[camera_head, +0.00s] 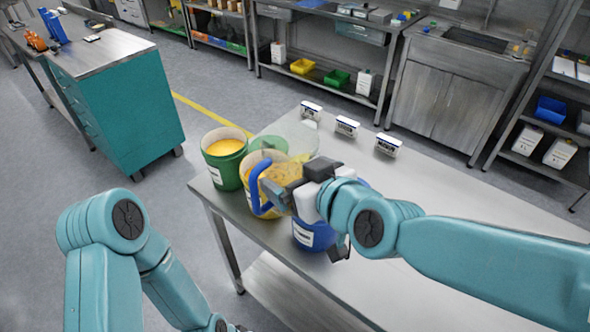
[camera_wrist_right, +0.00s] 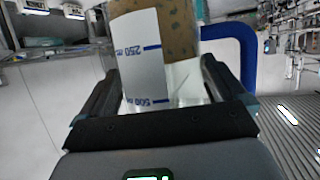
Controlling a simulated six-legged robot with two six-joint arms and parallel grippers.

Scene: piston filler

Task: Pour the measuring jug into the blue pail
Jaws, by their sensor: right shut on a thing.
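My right gripper (camera_head: 312,178) is shut on the clear measuring jug (camera_wrist_right: 188,80), which has a blue handle (camera_head: 262,190). In the right wrist view the jug's scale, marked 250 and 500, lies between the fingers (camera_wrist_right: 165,100), with brown grainy contents (camera_wrist_right: 178,28) inside. The jug looks tilted, above the pails. The blue pail (camera_head: 312,236) stands near the table's front edge, its top mostly hidden by my right gripper and wrist. I cannot tell whether anything is falling from the jug. My left arm hangs low; its fingers are out of view.
A green pail (camera_head: 226,172) with orange-yellow contents and a yellow pail (camera_head: 258,207) stand beside the blue one on the steel table (camera_head: 450,210). Several small label stands (camera_head: 347,126) line the table's back edge. The table's right side is otherwise clear. A teal cabinet (camera_head: 125,110) stands at left.

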